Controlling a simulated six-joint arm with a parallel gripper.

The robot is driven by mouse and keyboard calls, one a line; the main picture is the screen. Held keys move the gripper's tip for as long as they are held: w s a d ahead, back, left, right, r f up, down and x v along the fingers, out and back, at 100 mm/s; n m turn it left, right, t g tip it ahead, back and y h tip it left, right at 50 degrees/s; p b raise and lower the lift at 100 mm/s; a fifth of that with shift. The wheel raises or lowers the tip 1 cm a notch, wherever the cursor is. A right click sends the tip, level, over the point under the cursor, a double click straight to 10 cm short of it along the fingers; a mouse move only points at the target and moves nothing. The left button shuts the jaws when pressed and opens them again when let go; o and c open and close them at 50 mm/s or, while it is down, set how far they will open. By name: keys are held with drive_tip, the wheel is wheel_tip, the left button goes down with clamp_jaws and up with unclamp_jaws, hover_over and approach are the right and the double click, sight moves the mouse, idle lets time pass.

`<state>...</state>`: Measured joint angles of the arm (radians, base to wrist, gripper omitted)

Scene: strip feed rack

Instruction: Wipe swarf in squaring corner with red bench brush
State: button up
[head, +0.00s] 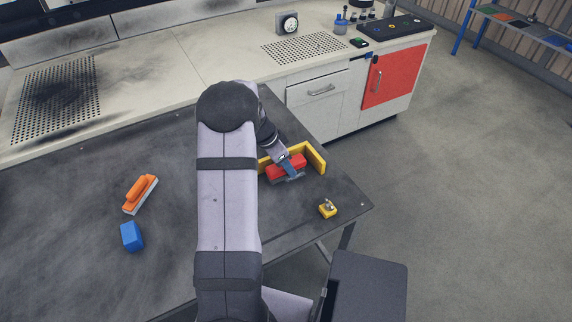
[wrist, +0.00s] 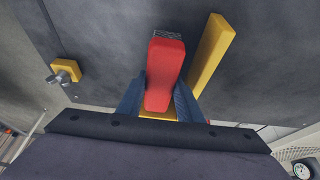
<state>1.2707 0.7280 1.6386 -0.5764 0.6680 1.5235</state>
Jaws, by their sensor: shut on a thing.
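The red bench brush (head: 287,167) is in my gripper (head: 290,172), inside the yellow squaring corner (head: 316,158) on the dark table. In the wrist view, the red brush (wrist: 165,72) lies between the two blue-grey fingers of my gripper (wrist: 160,98), which are shut on it. A bit of grey bristle shows at its far end. One yellow wall of the squaring corner (wrist: 212,55) runs beside the brush, and another yellow part shows below it, partly hidden by the brush and my gripper. I cannot make out any swarf in the corner.
A yellow block with a metal knob (head: 328,208) sits near the table's right corner. An orange brush (head: 140,194) and a blue block (head: 131,236) lie on the left of the dark table (head: 75,210). My arm hides the table's middle. A pale counter (head: 185,65) runs behind.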

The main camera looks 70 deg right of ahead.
drive_tip(key=shift+f+b, duration=0.6)
drive_tip(key=shift+b, duration=0.1)
idle(0.3)
drive_tip(key=o, duration=0.6)
drive_tip(key=shift+o, duration=0.2)
drive_tip(key=shift+r, duration=0.35)
drive_tip(key=c, duration=0.7)
drive_tip(key=shift+c, duration=0.2)
drive_tip(key=shift+s, duration=0.1)
